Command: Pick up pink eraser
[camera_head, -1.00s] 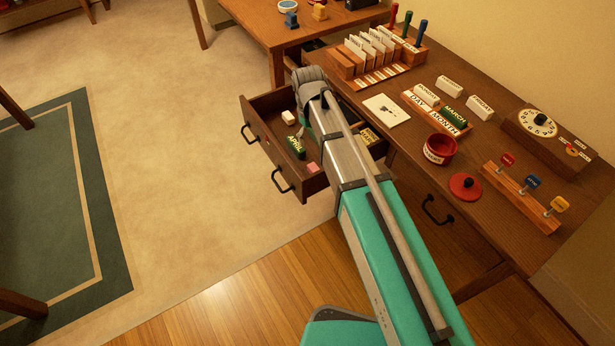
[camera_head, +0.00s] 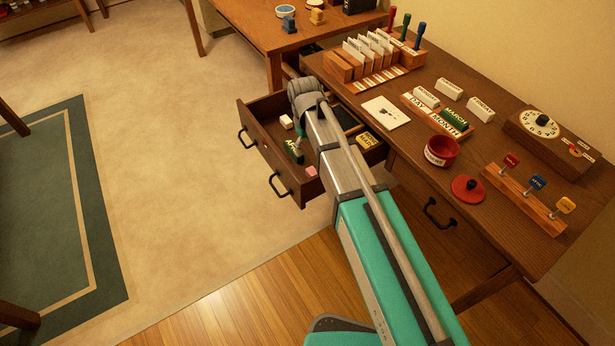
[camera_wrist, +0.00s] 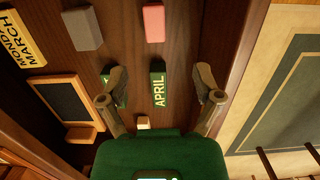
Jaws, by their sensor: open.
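The pink eraser (camera_wrist: 154,23) lies on the floor of an open desk drawer (camera_head: 262,158). In the head view it (camera_head: 311,171) shows near the drawer's front right corner, beside my arm. My gripper (camera_wrist: 160,72) is open and empty above the drawer. Its fingers are spread on either side of a green APRIL block (camera_wrist: 158,88), with the eraser beyond the fingertips, toward the top of the wrist view. In the head view the APRIL block (camera_head: 294,152) shows, while my arm hides most of the gripper.
The drawer also holds a grey block (camera_wrist: 82,27), a yellow MONDAY MARCH block (camera_wrist: 22,42), a small framed dark board (camera_wrist: 66,100) and a small pale block (camera_wrist: 143,122). The drawer's wall runs close to the right finger. The desk top (camera_head: 400,138) holds card racks and a red pot (camera_head: 441,151).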

